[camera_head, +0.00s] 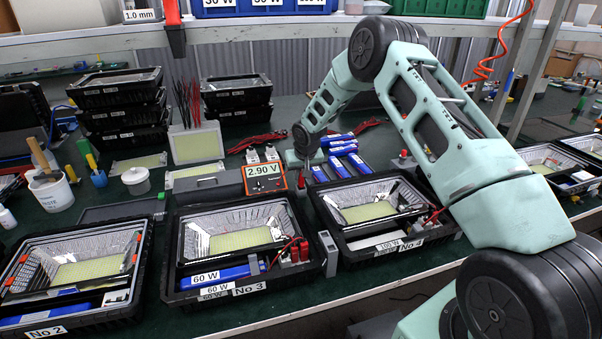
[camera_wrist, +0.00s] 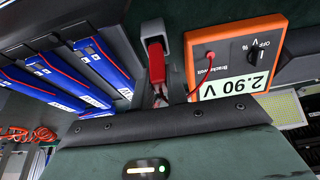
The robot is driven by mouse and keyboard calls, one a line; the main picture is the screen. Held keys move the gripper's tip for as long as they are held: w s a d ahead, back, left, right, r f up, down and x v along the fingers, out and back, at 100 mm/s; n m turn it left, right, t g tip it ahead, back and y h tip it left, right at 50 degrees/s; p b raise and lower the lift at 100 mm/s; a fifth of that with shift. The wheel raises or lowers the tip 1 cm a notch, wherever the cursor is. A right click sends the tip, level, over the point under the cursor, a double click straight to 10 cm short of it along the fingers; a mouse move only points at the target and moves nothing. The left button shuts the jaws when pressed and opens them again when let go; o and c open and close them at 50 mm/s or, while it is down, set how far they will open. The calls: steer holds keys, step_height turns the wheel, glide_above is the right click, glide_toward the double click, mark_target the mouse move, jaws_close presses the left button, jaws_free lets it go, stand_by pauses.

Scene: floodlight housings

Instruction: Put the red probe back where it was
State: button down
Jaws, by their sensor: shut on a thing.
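The orange multimeter (camera_head: 264,178) reads 2.90 V and stands behind housing No 3. In the wrist view the multimeter (camera_wrist: 237,60) appears upside down, with a red lead plugged into it. The red probe (camera_wrist: 157,62) is upright just beside the meter, at a grey U-shaped piece (camera_wrist: 146,22); I cannot tell whether it is seated in it. In the head view the probe (camera_head: 302,181) is a small red shape under my gripper (camera_head: 304,160). My gripper is shut on the red probe; its fingertips are mostly hidden.
Blue battery-like packs (camera_head: 340,160) lie close to the right of my gripper. Open housings No 3 (camera_head: 240,292) and No 4 (camera_head: 385,262) stand in front. Stacked black housings (camera_head: 120,105) and a white cup (camera_head: 50,190) are at the left.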

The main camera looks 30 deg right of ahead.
steer(key=shift+f, duration=0.1)
steer(key=c, duration=1.4)
jaws_free()
